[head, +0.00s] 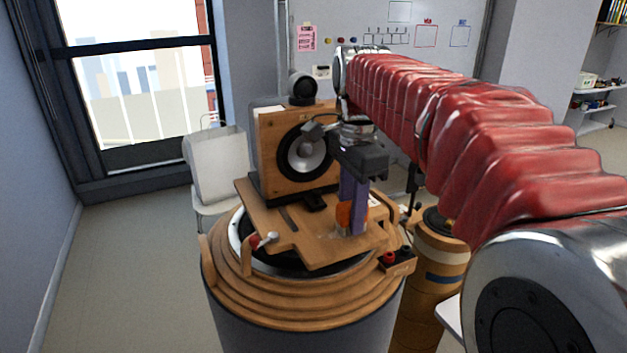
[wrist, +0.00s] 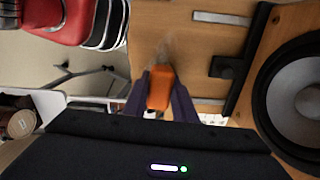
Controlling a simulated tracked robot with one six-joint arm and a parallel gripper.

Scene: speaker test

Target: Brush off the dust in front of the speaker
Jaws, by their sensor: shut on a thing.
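The speaker (head: 266,150), a wooden box with a grey cone in a black ring, stands at the back of a wooden board (head: 285,222). Its cone (wrist: 298,90) fills the right of the wrist view. My gripper (head: 350,222) points down over the board, in front and to the right of the speaker. Its purple fingers are shut on an orange brush (wrist: 161,88), which also shows low between them in the head view (head: 343,215). A pale, faint smear of dust or bristles (wrist: 168,48) shows beyond the brush; I cannot tell which.
The board lies on a round stand with stepped wooden rings (head: 300,313). A red knob (head: 390,258) sits on a small box at the right edge. A wooden cylinder (head: 436,262) stands right of the stand.

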